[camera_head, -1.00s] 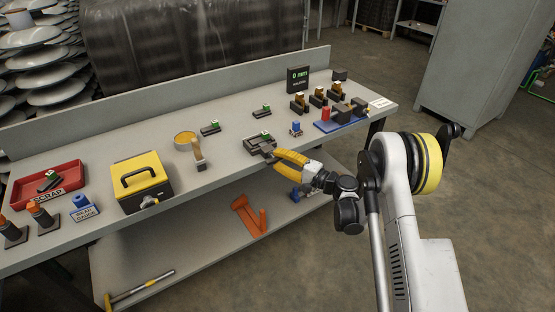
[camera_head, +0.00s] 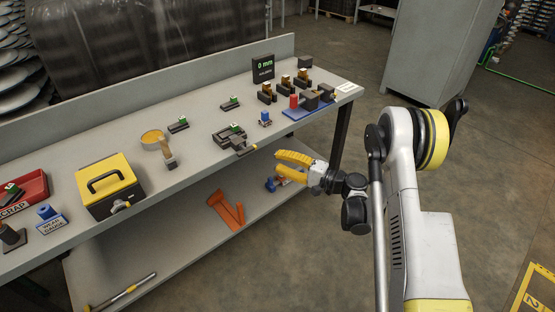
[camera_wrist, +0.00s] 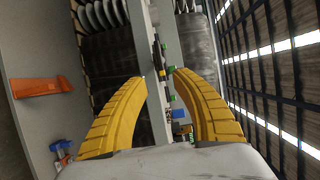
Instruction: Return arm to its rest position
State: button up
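My gripper (camera_head: 282,166) has yellow fingers. In the head view it is off the front edge of the workbench (camera_head: 200,188), out over the floor side, with nothing between its fingers. In the wrist view the two yellow fingers (camera_wrist: 157,88) stand apart with a gap, and the bench shows sideways beyond them. My arm is folded at the right of the head view, its white link upright. The small dark fixture with a green-topped part (camera_head: 232,137) stays on the bench, apart from my gripper.
A yellow toolbox (camera_head: 108,190) and red scrap tray (camera_head: 38,188) stand at the bench's left. A blue tray (camera_head: 300,113) and display (camera_head: 263,69) are at its right end. An orange tool (camera_head: 226,210) lies on the lower shelf.

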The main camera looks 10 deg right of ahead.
jog(key=s+r+n+g+h, duration=0.3)
jog(key=s+r+h, duration=0.55)
jog(key=r, duration=0.65)
jog(key=s+d+r+n+h, duration=0.1)
jog(key=s+d, duration=0.4)
jog(key=s, duration=0.7)
jog(key=s+d+r+n+h, duration=0.1)
jog(key=s+d+h, duration=0.4)
jog(key=s, duration=0.7)
jog(key=shift+d+n, duration=0.45)
jog(key=shift+n, duration=0.45)
jog(key=shift+s+h, duration=0.1)
jog(key=shift+h, duration=0.15)
